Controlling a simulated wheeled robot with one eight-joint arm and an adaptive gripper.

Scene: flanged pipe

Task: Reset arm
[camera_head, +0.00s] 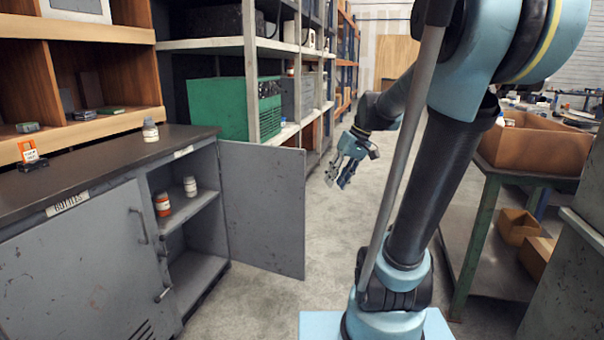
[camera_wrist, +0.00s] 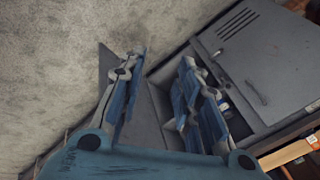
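My gripper (camera_head: 338,177) hangs in the aisle to the right of the open cabinet door, apart from the cabinet and shelves. Its two fingers stand apart with nothing between them. In the wrist view my gripper (camera_wrist: 160,95) also shows its blue fingers spread and empty, with the floor and the cabinet beyond them. My arm reaches forward from the base at the lower right of the head view.
The grey cabinet (camera_head: 85,270) has its right door (camera_head: 263,207) swung open into the aisle; bottles (camera_head: 190,187) stand inside. A white bottle (camera_head: 150,131) stands on top. A workbench (camera_head: 490,240) stands right. Floor beyond is clear.

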